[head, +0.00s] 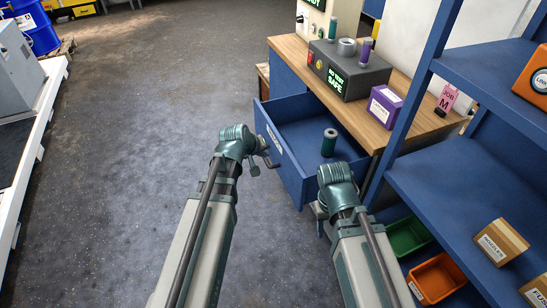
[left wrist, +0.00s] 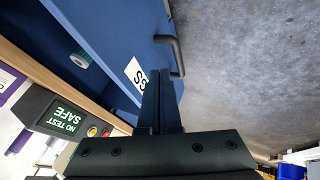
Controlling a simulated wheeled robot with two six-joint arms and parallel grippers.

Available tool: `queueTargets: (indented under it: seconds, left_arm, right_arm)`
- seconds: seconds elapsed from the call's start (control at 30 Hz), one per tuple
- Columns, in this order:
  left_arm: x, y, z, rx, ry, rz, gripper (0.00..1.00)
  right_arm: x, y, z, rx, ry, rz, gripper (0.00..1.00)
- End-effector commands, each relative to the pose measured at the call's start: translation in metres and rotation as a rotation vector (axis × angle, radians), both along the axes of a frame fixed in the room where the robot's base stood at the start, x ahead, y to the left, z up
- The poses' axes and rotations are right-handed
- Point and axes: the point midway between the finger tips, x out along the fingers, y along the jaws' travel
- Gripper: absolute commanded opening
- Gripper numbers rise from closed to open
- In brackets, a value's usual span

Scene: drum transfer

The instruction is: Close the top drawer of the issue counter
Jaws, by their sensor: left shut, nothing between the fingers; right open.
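The issue counter (head: 318,68) has a wooden top and a blue body. Its top drawer (head: 285,163) stands pulled out, with a white label on its front. A green cylinder (head: 328,143) stands inside the drawer; it also shows in the left wrist view (left wrist: 80,60). My left gripper (head: 264,166) is shut and empty just outside the drawer front. In the left wrist view its closed fingers (left wrist: 160,100) overlap the drawer front beside the label and the dark handle (left wrist: 176,55); I cannot tell whether they touch. My right gripper (head: 318,212) is open near the drawer's near corner, partly hidden by its arm.
A grey test box (head: 348,72) reading "NO TEST SAFE" and a purple box (head: 384,105) stand on the counter. A blue shelf (head: 450,190) with green (head: 407,236) and orange bins (head: 437,278) stands close on the right. The floor (head: 130,130) left of the drawer is clear.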

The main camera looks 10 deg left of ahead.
Motion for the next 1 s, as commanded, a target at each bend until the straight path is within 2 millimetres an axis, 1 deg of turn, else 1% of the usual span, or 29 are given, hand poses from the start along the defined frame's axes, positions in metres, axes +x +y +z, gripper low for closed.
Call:
queueTargets:
  seconds: [0.17,0.27,0.6,0.7,0.83,1.0]
  left_arm:
    - [0.006,-0.002,-0.01,0.001,0.0,-0.002,0.0]
    - [0.012,-0.004,-0.02,0.001,0.001,-0.003,0.0]
    - [0.042,-0.013,-0.063,0.002,0.002,-0.003,0.0]
    - [0.05,-0.016,-0.073,0.002,0.001,-0.004,0.0]
    - [0.056,-0.018,-0.08,0.002,0.001,-0.004,0.0]
    - [0.057,-0.019,-0.08,0.002,0.002,-0.003,0.0]
  right_arm:
    - [0.0,0.0,-0.01,0.0,0.0,0.0,0.5]
    - [0.0,0.0,-0.02,0.0,0.0,0.0,0.5]
    - [0.0,0.0,-0.063,0.0,0.0,0.001,0.5]
    - [0.0,0.0,-0.073,0.0,0.0,0.001,0.5]
    - [0.0,0.0,-0.08,0.0,0.0,0.001,0.5]
    - [0.0,0.0,-0.079,0.0,0.0,0.001,0.5]
